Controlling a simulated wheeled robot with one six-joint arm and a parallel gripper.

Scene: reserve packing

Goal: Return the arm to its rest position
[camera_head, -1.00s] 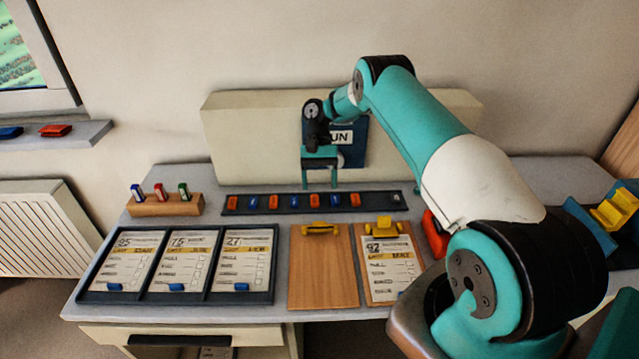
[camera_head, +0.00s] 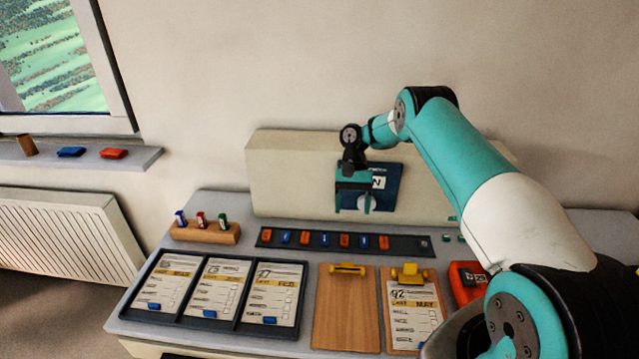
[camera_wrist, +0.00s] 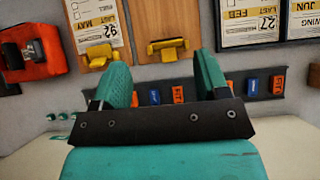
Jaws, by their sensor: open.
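My gripper (camera_head: 352,205) hangs at the end of my teal and white arm, in front of the cream box-like panel at the back of the desk. Its two teal fingers point down, are apart and hold nothing. In the wrist view my gripper (camera_wrist: 165,85) shows both fingers spread, with the dark strip (camera_wrist: 245,90) of red and blue pieces beyond them. A dark blue sign (camera_head: 387,190) on the panel is partly hidden behind my gripper.
A black tray (camera_head: 236,318) of cards lies at the left, behind it a wooden block (camera_head: 205,234) with several markers. The windowsill (camera_head: 40,155) holds small blocks.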

